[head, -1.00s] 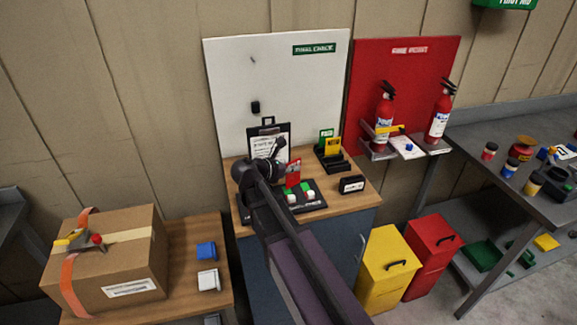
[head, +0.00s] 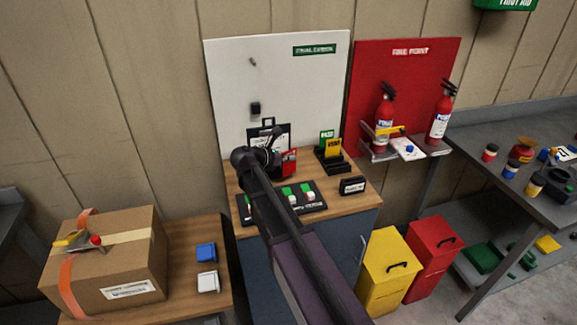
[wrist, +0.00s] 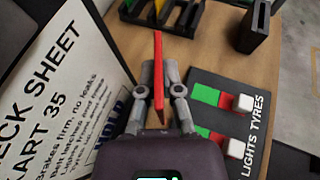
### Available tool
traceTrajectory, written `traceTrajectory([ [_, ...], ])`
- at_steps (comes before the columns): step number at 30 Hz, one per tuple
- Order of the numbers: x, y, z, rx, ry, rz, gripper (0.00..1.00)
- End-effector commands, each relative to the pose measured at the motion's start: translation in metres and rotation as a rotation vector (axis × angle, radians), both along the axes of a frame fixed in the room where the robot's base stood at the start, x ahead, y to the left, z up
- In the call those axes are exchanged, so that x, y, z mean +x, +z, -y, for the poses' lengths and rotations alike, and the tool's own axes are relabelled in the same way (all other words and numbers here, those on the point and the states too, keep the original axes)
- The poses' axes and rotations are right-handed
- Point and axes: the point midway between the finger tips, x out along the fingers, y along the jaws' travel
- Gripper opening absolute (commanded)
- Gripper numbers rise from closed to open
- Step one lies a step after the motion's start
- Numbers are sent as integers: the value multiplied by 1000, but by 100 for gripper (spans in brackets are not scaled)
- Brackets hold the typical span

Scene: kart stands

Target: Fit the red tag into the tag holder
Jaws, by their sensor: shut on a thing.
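The red tag (head: 290,161) is held upright in my gripper (wrist: 157,72), above the wooden counter. In the wrist view the tag (wrist: 158,85) shows edge-on between the two fingers, which are shut on it. The black tag holder (head: 338,166) stands at the back right of the counter, with a green tag (head: 326,139) and a yellow tag (head: 333,149) upright in it. In the wrist view part of the holder (wrist: 174,19) shows at the top edge, ahead of the held tag and apart from it.
A black board (wrist: 208,84) with green and red markings and white blocks lies right of my gripper. A clipboard with a check sheet (wrist: 52,85) is close on the left. A small black block (head: 352,185) stands at the counter's right. Bare wood lies between the board and the holder.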

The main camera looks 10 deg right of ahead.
Motion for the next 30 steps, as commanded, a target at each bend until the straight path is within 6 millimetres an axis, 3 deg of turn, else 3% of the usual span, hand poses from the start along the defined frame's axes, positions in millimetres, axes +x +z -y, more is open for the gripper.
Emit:
traceTrajectory([
  [12,0,-34,0,0,0,0,0],
  [30,0,-40,0,0,-1,0,0],
])
